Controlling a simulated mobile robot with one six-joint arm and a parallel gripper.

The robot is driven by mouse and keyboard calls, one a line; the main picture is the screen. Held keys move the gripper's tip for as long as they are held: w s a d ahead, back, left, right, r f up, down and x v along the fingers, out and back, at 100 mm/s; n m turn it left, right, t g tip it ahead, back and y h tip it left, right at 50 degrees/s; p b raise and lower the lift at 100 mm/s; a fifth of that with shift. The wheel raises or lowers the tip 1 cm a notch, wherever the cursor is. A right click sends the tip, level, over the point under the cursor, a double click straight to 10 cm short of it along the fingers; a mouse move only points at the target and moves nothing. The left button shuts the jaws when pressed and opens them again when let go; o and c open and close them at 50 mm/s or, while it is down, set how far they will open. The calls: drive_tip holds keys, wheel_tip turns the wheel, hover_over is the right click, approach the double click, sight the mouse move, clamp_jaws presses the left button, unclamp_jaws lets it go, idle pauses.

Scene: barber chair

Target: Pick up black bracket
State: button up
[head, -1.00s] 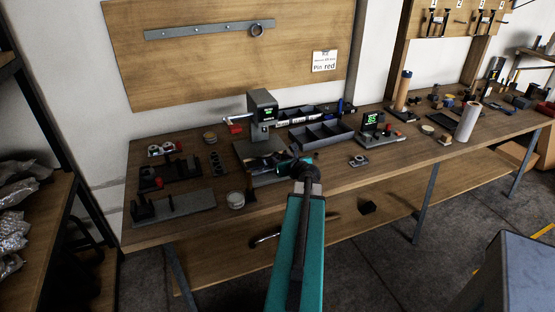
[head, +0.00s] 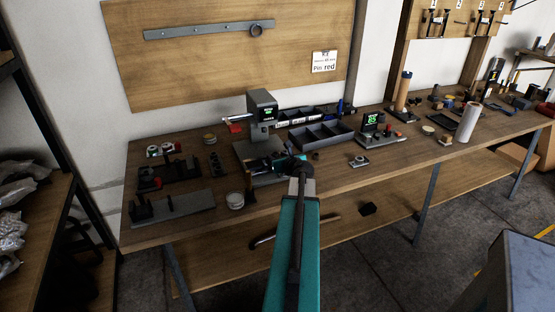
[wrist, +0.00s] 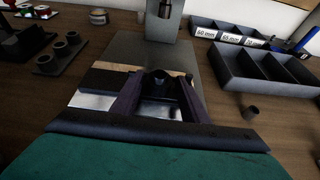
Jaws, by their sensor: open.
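My gripper (wrist: 160,98) is open low over the bench in front of the grey press-like device, and its two dark fingers show in the wrist view. A dark part with a rounded top (wrist: 159,77) shows between and just beyond the fingers; it may be the black bracket, but I cannot tell whether the fingers touch it. A flat dark block (wrist: 103,83) lies left of the fingers. In the head view my gripper (head: 268,167) is small and partly hidden by my arm, so the part between the fingers is not clear there.
Dark fixtures (head: 172,215) and a round tin (head: 235,200) stand left. Bare bench lies at right-front.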

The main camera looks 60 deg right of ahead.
drive_tip(key=c, duration=0.9)
drive_tip(key=shift+r, duration=0.1)
drive_tip(key=shift+r, duration=1.7)
drive_tip(key=s+a, duration=0.1)
drive_tip(key=s, duration=0.3)
drive_tip(key=s+a+r, duration=0.1)
drive_tip(key=s, duration=0.3)
drive_tip(key=s+a, duration=0.1)
drive_tip(key=s, duration=0.4)
drive_tip(key=shift+a+r, duration=0.25)
drive_tip(key=shift+a, duration=0.15)
drive_tip(key=shift+s, duration=0.15)
